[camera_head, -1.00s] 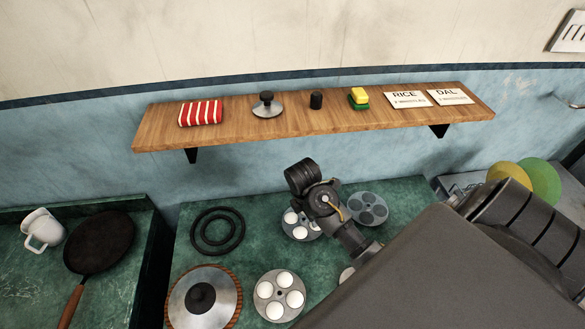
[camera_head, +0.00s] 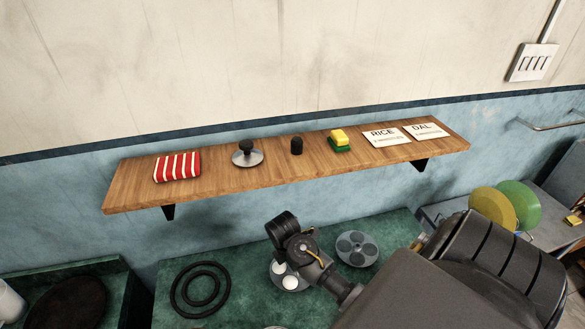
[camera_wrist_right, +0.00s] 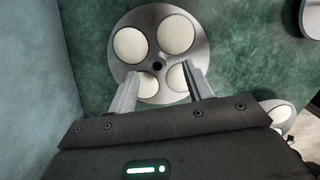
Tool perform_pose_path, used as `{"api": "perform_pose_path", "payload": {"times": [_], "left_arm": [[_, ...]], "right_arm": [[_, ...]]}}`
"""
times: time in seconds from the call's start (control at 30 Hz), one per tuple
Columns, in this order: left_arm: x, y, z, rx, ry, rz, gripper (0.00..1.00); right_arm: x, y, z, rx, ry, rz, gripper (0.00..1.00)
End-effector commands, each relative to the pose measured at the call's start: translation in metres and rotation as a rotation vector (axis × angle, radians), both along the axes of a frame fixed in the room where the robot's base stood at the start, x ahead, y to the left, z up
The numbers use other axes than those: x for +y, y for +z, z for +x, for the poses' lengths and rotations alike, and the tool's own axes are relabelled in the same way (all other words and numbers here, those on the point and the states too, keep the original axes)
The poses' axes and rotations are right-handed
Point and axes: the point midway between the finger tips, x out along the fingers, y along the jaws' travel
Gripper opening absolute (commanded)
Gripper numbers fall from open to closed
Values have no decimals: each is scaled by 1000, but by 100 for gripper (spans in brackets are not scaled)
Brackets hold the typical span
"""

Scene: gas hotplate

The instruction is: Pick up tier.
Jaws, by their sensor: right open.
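A round grey tier (camera_wrist_right: 157,12) with several white, filled cups lies on the green counter in the right wrist view. It also shows in the head view (camera_head: 290,282), partly hidden by my right arm. My right gripper (camera_wrist_right: 160,76) is open, with its two fingers above the near part of this tier, one on each side of the near cups. I cannot tell whether the fingers touch it. A second tier (camera_head: 356,249) with empty cups lies to its right. My left gripper is not in view.
Another tier with white cups (camera_wrist_right: 280,112) shows at the right wrist view's lower right. Black rings (camera_head: 200,289) lie at the counter's left. A wooden shelf (camera_head: 225,180) hangs above the counter, holding a striped cloth, lid, sponge and cards. Yellow and green plates (camera_head: 492,208) stand right.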

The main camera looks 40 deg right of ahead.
Motion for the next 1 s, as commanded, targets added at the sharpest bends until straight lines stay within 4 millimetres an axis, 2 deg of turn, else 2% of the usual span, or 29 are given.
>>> {"api": "perform_pose_path", "payload": {"times": [0.23, 0.4, 0.67, 1.0], "left_arm": [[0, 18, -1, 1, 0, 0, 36], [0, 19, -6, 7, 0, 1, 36], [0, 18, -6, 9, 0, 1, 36], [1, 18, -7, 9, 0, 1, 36]], "right_arm": [[-3, -27, 4, 5, -3, 1, 51], [-6, -47, 4, 2, -2, 1, 51], [-6, -50, 4, 1, -1, 0, 51], [-6, -50, 4, 0, -1, 0, 6]]}}
